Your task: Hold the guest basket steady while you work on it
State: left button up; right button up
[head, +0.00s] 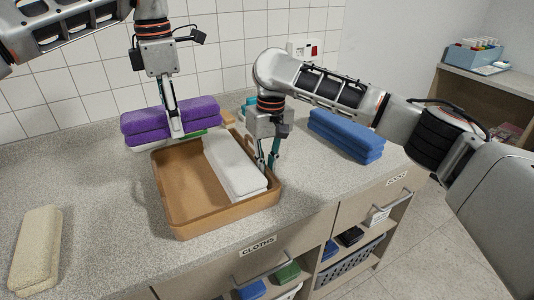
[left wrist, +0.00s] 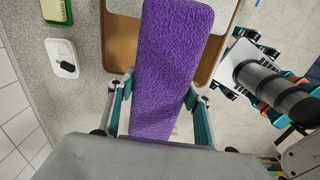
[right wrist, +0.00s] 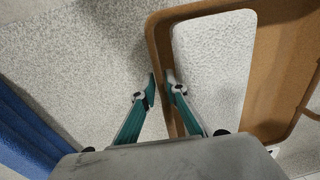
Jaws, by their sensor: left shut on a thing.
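The guest basket (head: 175,224), a shallow tan tray, stands on the speckled counter. A folded white towel (head: 234,164) lies inside along its right side. My left gripper (head: 176,132) is shut on a folded purple towel (head: 140,126) at the basket's back left. In the left wrist view the purple towel (left wrist: 172,60) lies between its fingers, with part of the basket (left wrist: 121,48) behind. My right gripper (head: 267,164) is at the basket's right rim.
A folded blue towel stack (head: 345,136) lies on the counter to the right. A folded beige towel (head: 37,249) lies at the far left. The counter front (head: 258,246) has labelled drawers and open shelves. A tiled wall (head: 70,80) stands behind.

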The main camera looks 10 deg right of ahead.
jog(key=shift+f, duration=0.55)
grip_shut()
